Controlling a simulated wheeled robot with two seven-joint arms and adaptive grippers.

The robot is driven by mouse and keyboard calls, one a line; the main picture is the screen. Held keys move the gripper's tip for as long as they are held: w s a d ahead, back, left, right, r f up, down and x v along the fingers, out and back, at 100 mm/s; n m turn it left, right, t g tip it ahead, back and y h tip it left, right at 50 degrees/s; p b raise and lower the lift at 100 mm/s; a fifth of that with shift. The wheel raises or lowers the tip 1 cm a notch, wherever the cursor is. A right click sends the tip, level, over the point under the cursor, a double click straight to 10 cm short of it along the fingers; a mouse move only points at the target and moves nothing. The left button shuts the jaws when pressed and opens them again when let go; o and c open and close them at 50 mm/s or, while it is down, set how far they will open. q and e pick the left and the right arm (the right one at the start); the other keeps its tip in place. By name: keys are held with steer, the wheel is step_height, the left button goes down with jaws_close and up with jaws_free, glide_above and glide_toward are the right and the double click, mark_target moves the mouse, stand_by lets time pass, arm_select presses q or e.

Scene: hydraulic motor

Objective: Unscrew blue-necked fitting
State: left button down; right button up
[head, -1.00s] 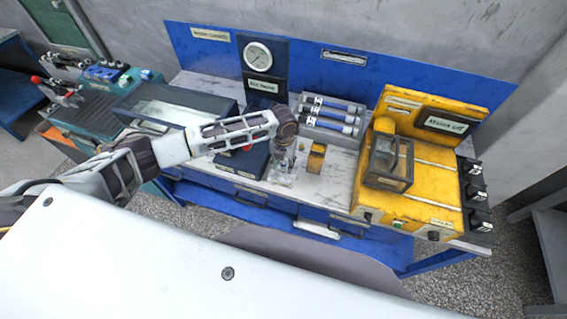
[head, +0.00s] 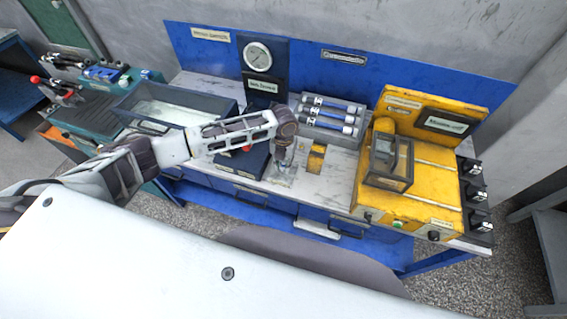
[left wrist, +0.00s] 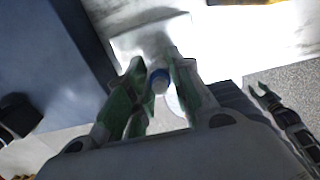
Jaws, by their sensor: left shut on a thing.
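My left gripper (head: 283,168) reaches down over the front of the bench. In the left wrist view its two green-padded fingers (left wrist: 160,72) close around a small part with a blue ring, the blue-necked fitting (left wrist: 160,82). A pale, glossy block (left wrist: 145,42) lies just beyond the fingertips. Whether the fitting is still joined to it I cannot tell. In the head view the fitting is hidden by the gripper. What looks like my right gripper (left wrist: 262,92) shows at the right edge of the left wrist view, fingers apart and empty.
A blue box (head: 243,160) with a red button stands close left of the gripper. A gauge panel (head: 258,57) is behind. A grey rack (head: 327,120) of several cylinders, a small yellow block (head: 316,158) and a yellow machine (head: 430,190) stand to the right. A dark-rimmed tray (head: 215,90) is left.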

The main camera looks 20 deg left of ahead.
arm_select(q)
steer(key=shift+n, duration=0.3)
steer(key=shift+n, duration=2.4)
steer(key=shift+n, duration=0.3)
steer(key=shift+r+n, duration=0.1)
steer(key=shift+n, duration=2.4)
steer(key=shift+n, duration=0.4)
steer(key=shift+n, duration=2.7)
